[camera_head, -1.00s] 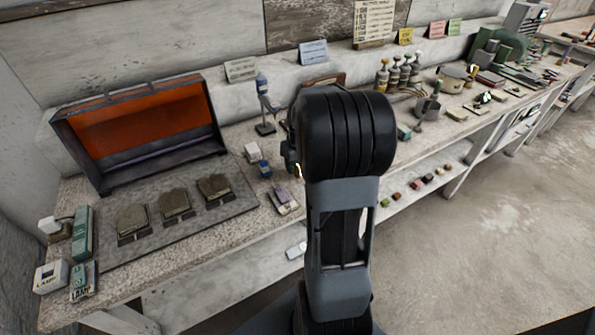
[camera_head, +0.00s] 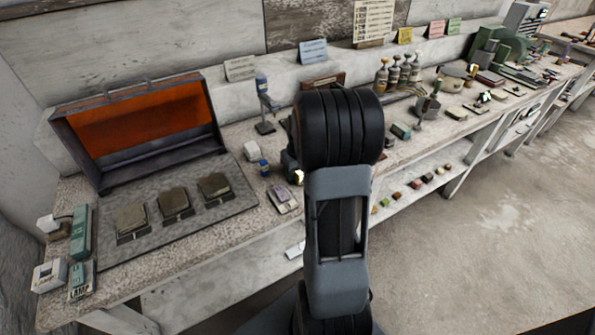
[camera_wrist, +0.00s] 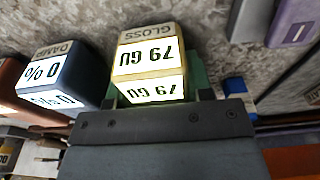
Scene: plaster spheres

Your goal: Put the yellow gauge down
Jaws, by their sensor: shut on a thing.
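The yellow gauge (camera_wrist: 150,58) fills the upper middle of the wrist view. It has a grey top marked GLOSS and a lit white face reading 79 GU, upside down in this view. My gripper (camera_wrist: 153,92) is shut on it, with greenish parts showing at its sides. In the head view my arm hides most of the gripper; a small bright yellowish patch (camera_head: 299,176), likely the gauge, shows beside the arm over the bench front. Whether the gauge touches the bench is not clear.
A dark blue gauge marked DAMP (camera_wrist: 52,75) stands close beside the yellow one in the wrist view. A purple-topped device (camera_head: 284,199) lies near the bench's front edge. A grey mat (camera_head: 200,228) with several blocks and an open orange-lined case (camera_head: 140,120) are to the left.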

